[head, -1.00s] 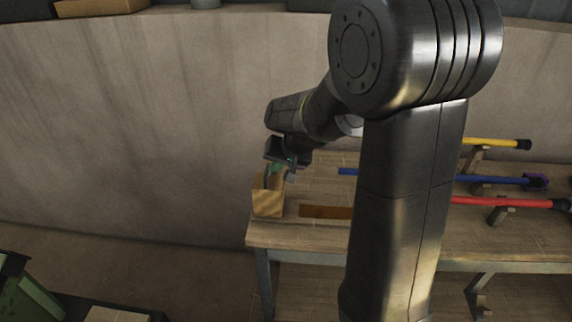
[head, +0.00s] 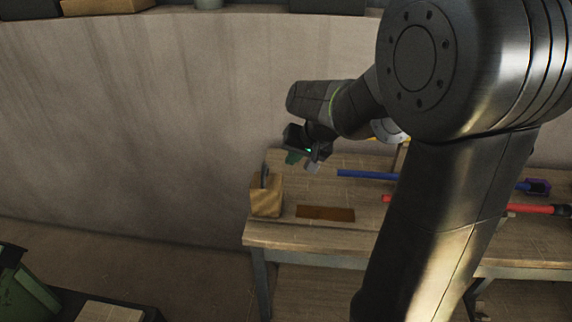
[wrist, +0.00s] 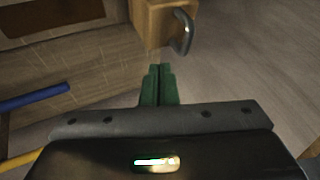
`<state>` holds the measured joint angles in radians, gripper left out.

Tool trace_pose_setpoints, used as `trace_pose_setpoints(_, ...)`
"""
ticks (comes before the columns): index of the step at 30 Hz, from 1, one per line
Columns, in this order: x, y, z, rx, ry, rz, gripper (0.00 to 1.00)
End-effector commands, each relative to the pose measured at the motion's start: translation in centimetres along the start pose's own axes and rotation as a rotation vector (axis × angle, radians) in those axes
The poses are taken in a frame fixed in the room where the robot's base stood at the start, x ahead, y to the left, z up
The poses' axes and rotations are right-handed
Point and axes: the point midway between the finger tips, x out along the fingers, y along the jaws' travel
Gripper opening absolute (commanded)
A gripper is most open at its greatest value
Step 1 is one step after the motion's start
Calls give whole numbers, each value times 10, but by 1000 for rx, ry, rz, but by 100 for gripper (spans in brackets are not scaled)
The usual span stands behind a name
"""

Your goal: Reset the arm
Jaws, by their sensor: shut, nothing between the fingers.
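My gripper (head: 303,160) is above the left end of the wooden workbench (head: 300,236), up and to the right of a wooden block (head: 266,200). In the wrist view its green fingers (wrist: 158,84) are together with nothing between them. The block has a curved metal hook (wrist: 184,32) on it and stands on the bench's left corner. The gripper is apart from the block and the hook. My arm hides part of the bench.
A blue rod (head: 368,174) and a red rod (head: 530,208) lie on the bench to the right. A dark brown strip (head: 325,213) lies flat beside the block. A curved wall stands behind. A green bin (head: 28,298) is at lower left.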

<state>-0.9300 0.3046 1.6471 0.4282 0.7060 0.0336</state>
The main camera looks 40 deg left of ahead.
Motion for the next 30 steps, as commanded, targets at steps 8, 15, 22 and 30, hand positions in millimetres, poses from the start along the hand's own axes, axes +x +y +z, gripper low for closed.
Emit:
trace_pose_setpoints(8, -46, 1, -1, 0, 4, 1, 0)
trace_pose_setpoints(15, -58, 1, 0, 1, 1, 1, 0)
trace_pose_setpoints(22, -58, 1, 0, 1, 1, 2, 0)
trace_pose_setpoints(30, -45, 1, 0, 0, -2, 2, 0)
